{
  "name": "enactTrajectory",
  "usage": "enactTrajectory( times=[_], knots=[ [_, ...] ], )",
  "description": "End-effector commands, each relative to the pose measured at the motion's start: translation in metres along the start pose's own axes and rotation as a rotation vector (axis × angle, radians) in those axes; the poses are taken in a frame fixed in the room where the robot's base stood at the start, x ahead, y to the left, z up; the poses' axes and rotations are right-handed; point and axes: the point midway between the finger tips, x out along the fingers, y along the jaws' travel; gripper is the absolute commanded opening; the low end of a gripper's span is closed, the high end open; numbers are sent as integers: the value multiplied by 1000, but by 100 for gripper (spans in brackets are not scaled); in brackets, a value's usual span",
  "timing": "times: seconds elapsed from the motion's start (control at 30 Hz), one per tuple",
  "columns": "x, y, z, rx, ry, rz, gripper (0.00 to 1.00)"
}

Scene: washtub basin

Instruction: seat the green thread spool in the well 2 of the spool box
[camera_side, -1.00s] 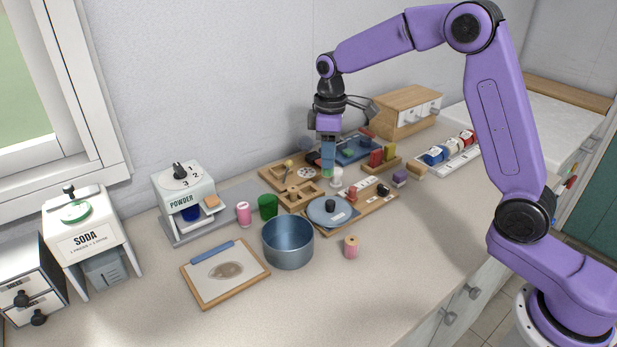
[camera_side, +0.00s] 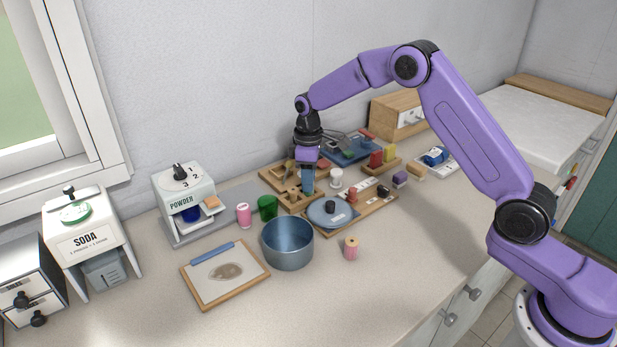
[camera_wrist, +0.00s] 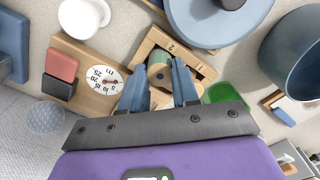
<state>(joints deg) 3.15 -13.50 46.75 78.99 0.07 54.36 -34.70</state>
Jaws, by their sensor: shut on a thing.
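The green thread spool (camera_wrist: 159,73) shows in the wrist view between my fingertips, with a pale wooden end. My gripper (camera_wrist: 160,80) is shut on it. The wooden spool box (camera_wrist: 172,45) lies right beneath, with a 2 marked on its rim beside the spool and a 1 further right. The spool appears over or within the well by the 2; I cannot tell how deep it is. In the side view my gripper (camera_side: 307,189) points down at the spool box (camera_side: 290,204), and its fingers hide the spool.
A blue round lid (camera_side: 328,213) and a blue pot (camera_side: 287,245) stand close in front. A green cup (camera_side: 267,207) and pink spool (camera_side: 244,214) are to the left, a white spool (camera_side: 336,179) to the right.

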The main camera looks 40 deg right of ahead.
Motion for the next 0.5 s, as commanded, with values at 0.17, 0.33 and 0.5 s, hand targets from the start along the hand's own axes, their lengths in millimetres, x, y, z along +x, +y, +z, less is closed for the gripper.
enactTrajectory(
  times=[0.17,0.33,0.5],
  knots=[
    [0,0,0,0,1,1,1],
    [3,0,0,1,1,1,1],
    [3,0,0,1,2,1,55]
  ],
)
